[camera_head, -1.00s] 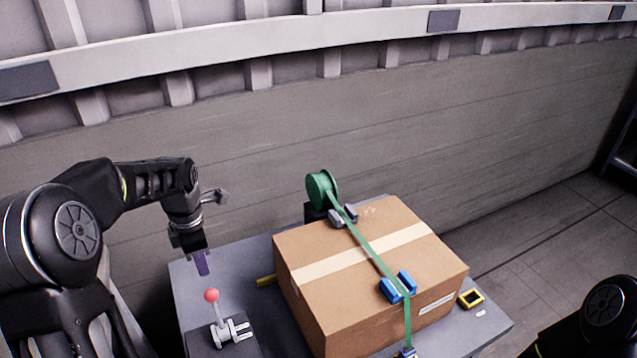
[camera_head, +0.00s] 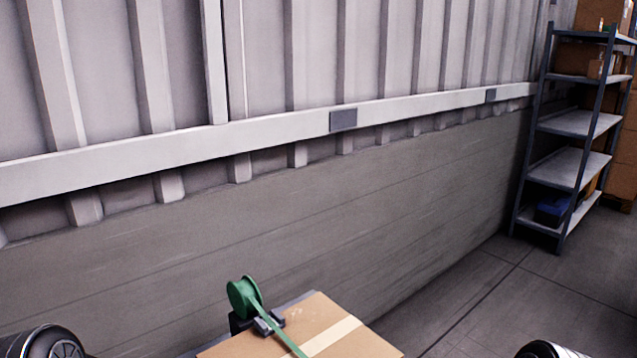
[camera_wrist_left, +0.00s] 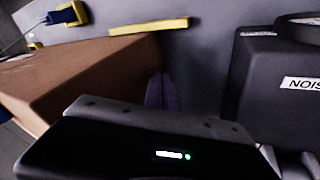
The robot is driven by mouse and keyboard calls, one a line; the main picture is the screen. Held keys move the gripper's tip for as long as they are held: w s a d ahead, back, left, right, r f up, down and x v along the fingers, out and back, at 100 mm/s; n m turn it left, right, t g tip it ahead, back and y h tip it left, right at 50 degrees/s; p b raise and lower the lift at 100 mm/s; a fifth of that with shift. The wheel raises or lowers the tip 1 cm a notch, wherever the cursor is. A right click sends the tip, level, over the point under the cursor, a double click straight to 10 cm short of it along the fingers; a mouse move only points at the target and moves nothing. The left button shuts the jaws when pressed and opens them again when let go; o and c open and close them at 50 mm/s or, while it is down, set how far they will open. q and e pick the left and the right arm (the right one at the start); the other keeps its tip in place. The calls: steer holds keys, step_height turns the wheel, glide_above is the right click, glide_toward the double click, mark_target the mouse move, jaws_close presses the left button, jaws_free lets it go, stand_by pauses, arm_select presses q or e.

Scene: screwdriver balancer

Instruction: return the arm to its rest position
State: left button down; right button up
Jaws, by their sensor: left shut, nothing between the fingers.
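In the left wrist view my left gripper (camera_wrist_left: 160,90) shows its purple fingers together, with nothing between them. It is over the grey table (camera_wrist_left: 210,60), between the cardboard box (camera_wrist_left: 85,75) on the left and a black case (camera_wrist_left: 280,85) on the right. In the head view only a rounded part of my left arm (camera_head: 52,343) shows at the lower left; the gripper is out of the picture. A part of my right arm (camera_head: 548,349) shows at the bottom right, and the right gripper is not seen.
A green strap reel (camera_head: 241,298) stands at the box's far edge, with its strap over the box. A yellow bar (camera_wrist_left: 148,26) lies on the table. A blue clip (camera_wrist_left: 62,17) is at the upper left. A metal shelf rack (camera_head: 572,150) stands by the wall at right.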

arm_select(q)
steer(key=s+d+f+m+g, duration=0.1)
steer(key=s+d+f, duration=0.2)
steer(key=s, duration=0.5)
steer(key=s+d+f+m+g+h, duration=0.1)
steer(key=s+d+f+g, duration=0.1)
steer(key=s+d, duration=0.4)
steer(key=s+f, duration=0.1)
steer(key=s, duration=0.2)
steer(key=shift+s+d+f+h, duration=0.25)
steer(key=shift+d+h, duration=0.05)
